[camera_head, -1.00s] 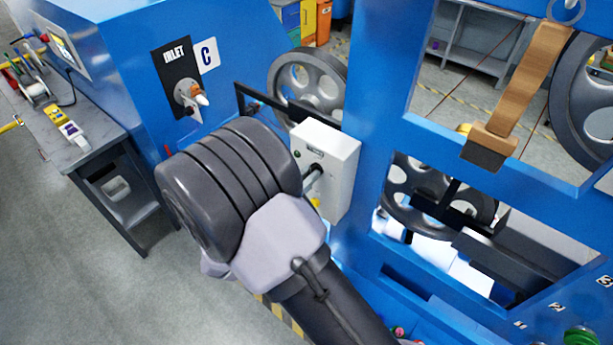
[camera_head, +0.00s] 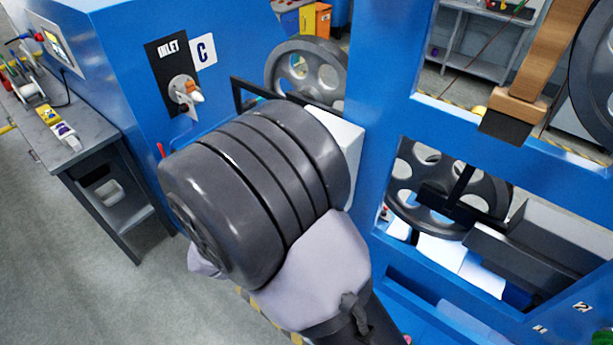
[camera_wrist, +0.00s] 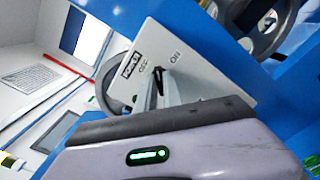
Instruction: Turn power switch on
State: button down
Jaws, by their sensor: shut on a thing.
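The power switch box is white and stands on the blue machine. In the head view its right part (camera_head: 350,142) shows behind my wrist, which hides the switch. In the wrist view its face (camera_wrist: 205,65) carries a POWER label and the words OFF and ON. A black switch lever (camera_wrist: 158,86) stands out from the face, its upper end near the gap between OFF and ON. My gripper (camera_wrist: 165,102) is shut on the lever, low in the wrist view. The fingertips are partly hidden by the gripper body. In the head view the fingers are hidden.
A blue frame post (camera_head: 385,120) rises right of the box, with pulley wheels behind. The INLET panel (camera_head: 180,80) with its knob is up left of my wrist. A grey workbench (camera_head: 95,150) stands at the left. The floor at lower left is clear.

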jog(key=m+b, duration=0.6)
jog(key=b, duration=0.1)
jog(key=m+b, duration=0.3)
jog(key=b, duration=0.1)
jog(key=shift+f, duration=0.25)
jog(key=shift+r+m, duration=0.1)
jog(key=shift+m, duration=0.3)
jog(key=c, duration=1.5)
grip_release()
jog(key=shift+s, duration=0.1)
jog(key=p+v, duration=0.3)
jog(key=v, duration=1.4)
jog(key=shift+s+a, duration=0.1)
jog(key=shift+s, duration=0.05)
